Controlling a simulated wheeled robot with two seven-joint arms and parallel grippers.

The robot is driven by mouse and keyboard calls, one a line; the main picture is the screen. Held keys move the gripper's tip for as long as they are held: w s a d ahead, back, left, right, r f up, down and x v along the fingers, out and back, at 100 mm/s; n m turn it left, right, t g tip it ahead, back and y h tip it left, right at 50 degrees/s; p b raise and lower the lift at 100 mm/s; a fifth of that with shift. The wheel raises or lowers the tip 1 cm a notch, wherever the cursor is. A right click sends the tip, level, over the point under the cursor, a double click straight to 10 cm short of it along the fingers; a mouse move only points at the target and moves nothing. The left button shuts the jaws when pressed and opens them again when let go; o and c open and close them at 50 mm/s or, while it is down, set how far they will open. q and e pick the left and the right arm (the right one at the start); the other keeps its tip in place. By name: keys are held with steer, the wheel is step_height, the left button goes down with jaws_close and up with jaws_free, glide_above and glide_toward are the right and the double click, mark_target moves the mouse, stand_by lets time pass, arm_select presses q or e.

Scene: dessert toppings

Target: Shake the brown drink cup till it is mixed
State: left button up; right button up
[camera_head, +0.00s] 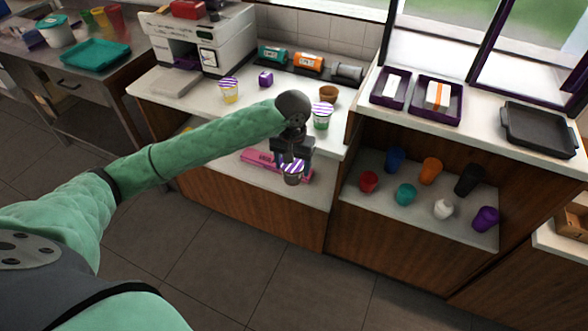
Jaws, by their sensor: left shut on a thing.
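My left arm reaches in from the left, and my left gripper (291,158) is shut on the brown drink cup (292,179). The cup has a purple-and-white striped lid and hangs in the air just in front of the counter's front edge. The gripper covers part of the cup's upper side. The cup looks roughly upright. Its contents are too small to judge. My right gripper is out of the picture.
A pink box (258,157) lies on the shelf below. Several coloured cups fill the right shelf.

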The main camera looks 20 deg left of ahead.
arm_select(q)
step_height(320, 180, up, 5)
steer(key=shift+w+r, duration=0.15)
steer(key=shift+r, duration=0.05)
step_height(320, 180, down, 6)
steer(key=shift+f, duration=0.15)
step_height(320, 180, up, 5)
steer(key=shift+w+f, duration=0.1)
steer(key=shift+r, duration=0.3)
steer(key=f, duration=0.6)
steer(key=shift+s, duration=0.25)
steer(key=shift+w+r, duration=0.1)
steer(key=shift+r, duration=0.1)
